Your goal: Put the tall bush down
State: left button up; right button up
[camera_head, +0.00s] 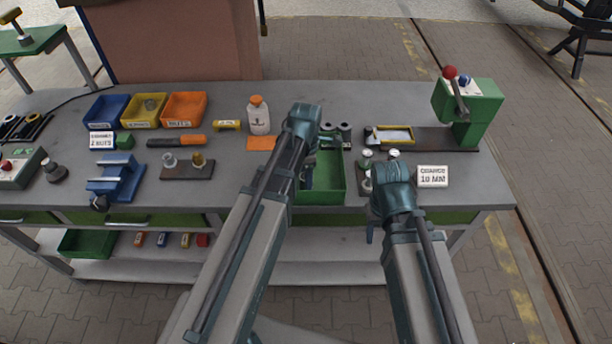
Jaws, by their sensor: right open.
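My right gripper (388,190) is over the front of the bench, right of the green tray (333,180); its wrist hides most of its fingers, and I see nothing held in it. Small silvery round parts (367,154) stand just behind and beside it. I cannot tell whether one of them is the tall bush. My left gripper (303,150) is at the tray's left edge. Its arm hides its jaws and anything in them. A brown board (187,173) at the left carries a silvery part (170,160) and a brass-coloured part (198,160).
A green press (478,112) with a red-knobbed lever stands at the back right. A "10 MM" sign (432,177) is right of my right gripper. Blue (105,110), yellow (144,110) and orange (185,109) bins, a white bottle (259,116) and a blue vise (117,180) are at the left.

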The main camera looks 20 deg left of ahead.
pick_arm(q)
notch_tip(320, 180, up, 10)
jog(key=p, duration=0.8)
jog(key=shift+f+p, duration=0.15)
jog(key=shift+p, duration=0.2)
jog(key=shift+s+d, duration=0.15)
jog(key=shift+d, duration=0.05)
jog(key=s+d+m, duration=0.5)
jog(key=s+m, duration=0.1)
jog(key=m, duration=0.7)
jog(key=s+d+m+y, duration=0.1)
jog(key=s+d+m, duration=0.4)
jog(key=m, duration=0.9)
jog(key=shift+s+d, duration=0.35)
jog(key=shift+s, duration=0.75)
pick_arm(e)
notch_tip(320, 180, up, 10)
jog(key=shift+f, duration=0.2)
pick_arm(q)
notch_tip(320, 180, down, 6)
jog(key=b, duration=0.6)
jog(key=shift+f, duration=0.15)
pick_arm(e)
notch_tip(320, 180, down, 6)
jog(key=shift+f, duration=0.15)
